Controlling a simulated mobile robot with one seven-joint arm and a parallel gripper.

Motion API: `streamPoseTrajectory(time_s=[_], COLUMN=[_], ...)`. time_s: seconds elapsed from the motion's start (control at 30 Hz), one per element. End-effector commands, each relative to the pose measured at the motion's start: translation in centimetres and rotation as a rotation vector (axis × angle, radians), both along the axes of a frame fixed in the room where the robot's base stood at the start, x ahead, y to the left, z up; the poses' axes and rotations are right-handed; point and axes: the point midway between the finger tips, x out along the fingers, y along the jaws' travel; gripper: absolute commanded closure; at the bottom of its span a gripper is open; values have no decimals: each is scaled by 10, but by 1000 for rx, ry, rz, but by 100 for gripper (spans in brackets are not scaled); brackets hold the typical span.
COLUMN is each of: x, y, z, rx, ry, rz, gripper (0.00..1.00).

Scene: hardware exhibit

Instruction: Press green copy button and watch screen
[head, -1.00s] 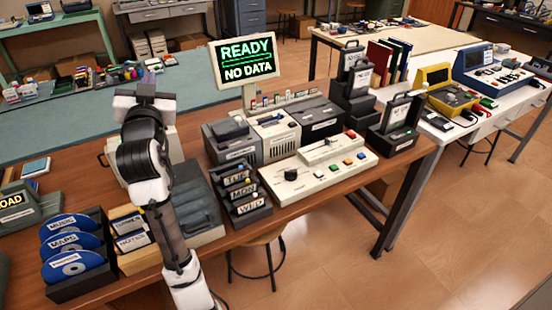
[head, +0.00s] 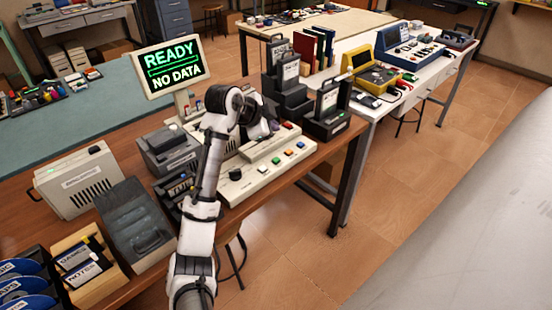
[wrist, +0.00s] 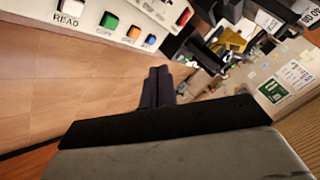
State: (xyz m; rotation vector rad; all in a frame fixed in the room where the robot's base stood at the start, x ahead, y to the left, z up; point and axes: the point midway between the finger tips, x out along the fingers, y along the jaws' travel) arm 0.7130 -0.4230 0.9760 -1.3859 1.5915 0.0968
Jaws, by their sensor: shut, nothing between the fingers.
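The control panel (head: 262,168) is a cream box on the bench with a black knob and a row of coloured buttons. Its green button (head: 276,160) sits left of an orange and a blue one; it also shows near the top of the wrist view (wrist: 108,21), right of a white button labelled READ. My gripper (wrist: 158,72) shows in the wrist view as two dark fingers together and empty, apart from the buttons. In the head view my arm hides the gripper and part of the panel.
Black upright holders (head: 327,118) stand right of the panel, near the bench end. A grey box with an open lid (head: 137,222) and a beige case (head: 80,180) stand to the left. Floor (head: 310,250) is open in front of the bench.

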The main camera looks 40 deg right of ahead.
Motion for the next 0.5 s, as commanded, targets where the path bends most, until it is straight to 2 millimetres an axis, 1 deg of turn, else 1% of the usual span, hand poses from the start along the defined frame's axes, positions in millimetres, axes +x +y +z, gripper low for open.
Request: streamPoseTrajectory(time_s=[0.1, 0.37, 0.5], x=[-3, -2, -2], y=[-2, -2, -1], z=[-2, -2, -7], rx=[12, 9, 9], ry=[0, 0, 0], rz=[-21, -17, -16], gripper=[100, 100, 100])
